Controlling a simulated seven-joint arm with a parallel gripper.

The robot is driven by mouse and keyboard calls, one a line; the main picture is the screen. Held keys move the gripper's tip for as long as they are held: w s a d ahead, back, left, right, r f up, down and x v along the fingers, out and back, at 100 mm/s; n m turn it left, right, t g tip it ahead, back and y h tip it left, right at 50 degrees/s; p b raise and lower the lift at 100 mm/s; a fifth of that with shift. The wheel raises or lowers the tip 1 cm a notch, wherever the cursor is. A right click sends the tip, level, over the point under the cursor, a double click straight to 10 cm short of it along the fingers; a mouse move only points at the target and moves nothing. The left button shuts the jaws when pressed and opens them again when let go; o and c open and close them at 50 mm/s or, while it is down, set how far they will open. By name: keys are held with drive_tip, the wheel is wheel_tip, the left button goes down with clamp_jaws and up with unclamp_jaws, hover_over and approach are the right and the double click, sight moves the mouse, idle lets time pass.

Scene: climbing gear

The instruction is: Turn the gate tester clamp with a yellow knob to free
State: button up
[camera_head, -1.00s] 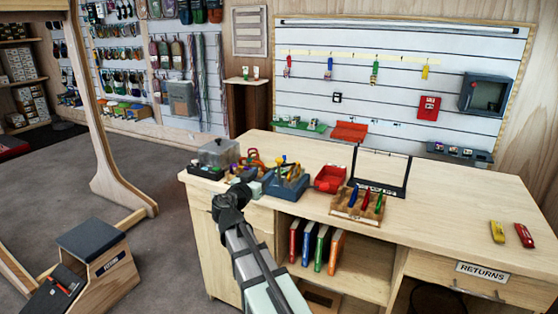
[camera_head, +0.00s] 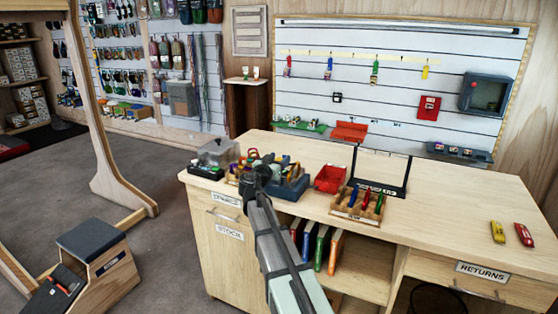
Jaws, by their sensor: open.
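The gate tester (camera_head: 293,186) is a small blue-grey device on the left part of the workbench. Small yellow parts show at its top, but the clamp's yellow knob and its setting are too small to make out. My gripper (camera_head: 260,164) is at the far end of my arm, just left of the tester and overlapping its left side in this view. It is open and seems to hold nothing. Its fingertips are mostly hidden behind my wrist, so I cannot tell whether they touch the tester.
A clear-lidded box (camera_head: 218,152) stands left of my gripper. A red bin (camera_head: 330,178), a wooden rack (camera_head: 357,206) with coloured items and a black frame (camera_head: 381,188) stand to the right. The workbench (camera_head: 440,215) is mostly bare further right, with yellow and red items near its end.

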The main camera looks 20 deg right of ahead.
drive_tip(key=shift+w+d, duration=0.2)
clamp_jaws()
idle(0.5)
